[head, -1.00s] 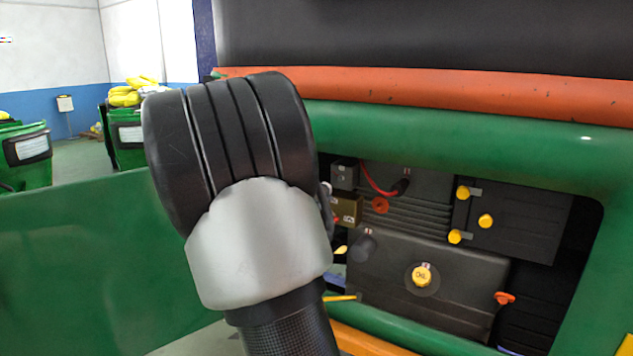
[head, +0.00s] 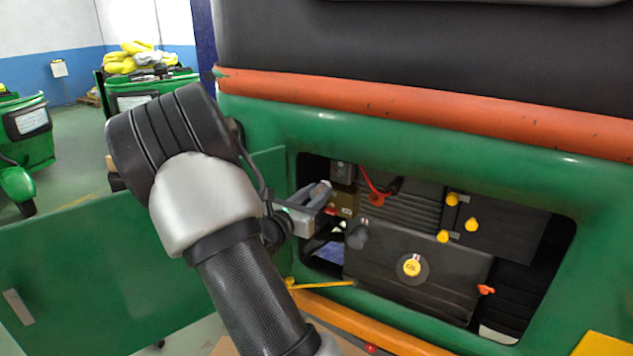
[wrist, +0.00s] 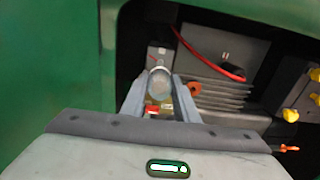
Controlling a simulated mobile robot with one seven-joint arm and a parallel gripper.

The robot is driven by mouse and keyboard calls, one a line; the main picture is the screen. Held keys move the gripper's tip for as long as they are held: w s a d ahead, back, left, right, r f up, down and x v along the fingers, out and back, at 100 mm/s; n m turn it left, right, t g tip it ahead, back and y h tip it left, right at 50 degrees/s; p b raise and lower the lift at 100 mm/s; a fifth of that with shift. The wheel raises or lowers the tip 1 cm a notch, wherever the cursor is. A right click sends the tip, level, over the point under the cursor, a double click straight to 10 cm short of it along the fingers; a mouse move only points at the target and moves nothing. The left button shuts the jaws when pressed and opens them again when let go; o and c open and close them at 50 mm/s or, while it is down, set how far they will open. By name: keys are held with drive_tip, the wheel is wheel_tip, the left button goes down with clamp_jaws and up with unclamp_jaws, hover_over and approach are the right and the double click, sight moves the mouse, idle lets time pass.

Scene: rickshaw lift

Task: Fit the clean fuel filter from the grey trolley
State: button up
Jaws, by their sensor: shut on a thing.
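My gripper (head: 322,192) is at the left side of the open engine bay of the green rickshaw, in front of the small boxes there. In the wrist view its two grey fingers (wrist: 160,98) are shut on a small pale, see-through cylinder, the fuel filter (wrist: 160,82). The filter sits between the fingertips, and its far end is close in front of a grey box (wrist: 158,56). I cannot tell whether they touch. In the head view the filter is too small to make out clearly. The grey trolley is not in view.
The bay holds a dark engine block (head: 385,270) with a yellow oil cap (head: 412,267), yellow knobs (head: 472,224), a red cable (head: 372,183) and an orange plug (head: 486,290). The green bay frame (head: 540,320) surrounds it. An open green panel (head: 90,260) stands at the left.

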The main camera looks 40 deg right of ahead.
drive_tip(key=b+x, duration=0.1)
drive_tip(key=x, duration=0.6)
drive_tip(key=shift+b, duration=0.35)
drive_tip(key=shift+w+d+r+b, duration=0.1)
drive_tip(key=shift+w+d+b, duration=0.1)
drive_tip(key=shift+d+b, duration=0.3)
idle(2.3)
